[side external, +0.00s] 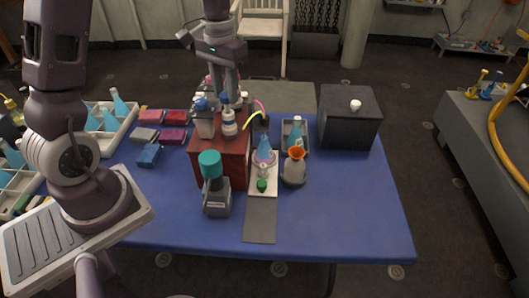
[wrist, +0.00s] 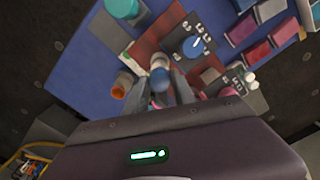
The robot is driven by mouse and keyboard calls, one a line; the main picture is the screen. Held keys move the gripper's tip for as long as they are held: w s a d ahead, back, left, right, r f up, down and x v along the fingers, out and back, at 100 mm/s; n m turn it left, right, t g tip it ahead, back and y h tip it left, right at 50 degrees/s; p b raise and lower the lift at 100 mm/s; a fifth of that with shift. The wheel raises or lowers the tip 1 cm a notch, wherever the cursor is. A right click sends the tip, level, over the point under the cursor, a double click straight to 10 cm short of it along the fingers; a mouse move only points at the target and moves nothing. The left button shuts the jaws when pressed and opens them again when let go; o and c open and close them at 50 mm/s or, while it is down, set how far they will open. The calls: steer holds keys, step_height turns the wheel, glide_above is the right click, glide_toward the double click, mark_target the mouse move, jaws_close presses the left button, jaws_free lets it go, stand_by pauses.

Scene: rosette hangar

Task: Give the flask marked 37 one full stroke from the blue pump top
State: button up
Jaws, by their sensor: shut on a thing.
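My gripper (side external: 229,92) points down over a red box (side external: 234,158) and is shut on the blue pump top (side external: 224,98) of a white labelled bottle (side external: 229,122). In the wrist view, the blue top (wrist: 160,76) shows between the fingers (wrist: 160,88). A flask with blue liquid (side external: 264,150) stands on a white plate (side external: 271,187) right of the box. Another blue flask (side external: 296,136) stands in a grey tray behind. The number 37 cannot be read on either. Yellow (side external: 254,119) and pink spouts reach out beside the box.
A grey device with a blue knob (side external: 202,104) stands close left of my gripper. A teal-topped device (side external: 210,164) stands in front. A grey vessel with an orange funnel (side external: 294,168) is right of the plate. A black box (side external: 348,122) stands at the back right. The right front of the table is clear.

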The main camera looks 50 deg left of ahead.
steer(key=shift+r, duration=0.25)
steer(key=shift+f, duration=1)
stand_by(0.3)
steer(key=o, duration=1)
steer(key=shift+r, duration=3.55)
